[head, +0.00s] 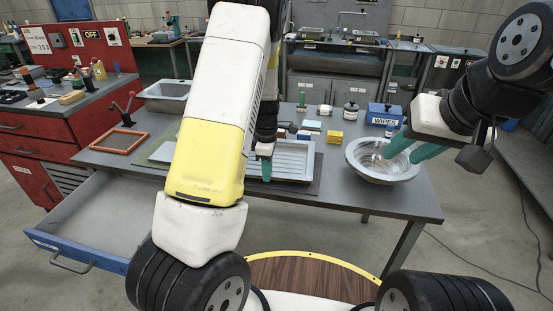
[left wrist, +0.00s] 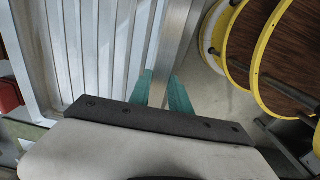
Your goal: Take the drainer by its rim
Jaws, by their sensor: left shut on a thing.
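The drainer (head: 293,158) is a pale metal tray with ribs, lying on a dark mat on the grey table. My left forearm hides part of it in the head view. My left gripper (head: 266,172) is at its front rim. In the left wrist view the teal fingers (left wrist: 161,88) sit on either side of the rim of the ribbed drainer (left wrist: 75,45), shut on it. My right gripper (head: 412,148) is open, with its fingers over the round metal bowl (head: 383,170); whether they touch it I cannot tell.
A blue wipes box (head: 384,115), a yellow block (head: 335,138) and small jars stand behind the drainer. An orange frame (head: 119,139) lies at the left, near a metal basin (head: 168,95). A drawer (head: 110,215) stands open below the table's left front.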

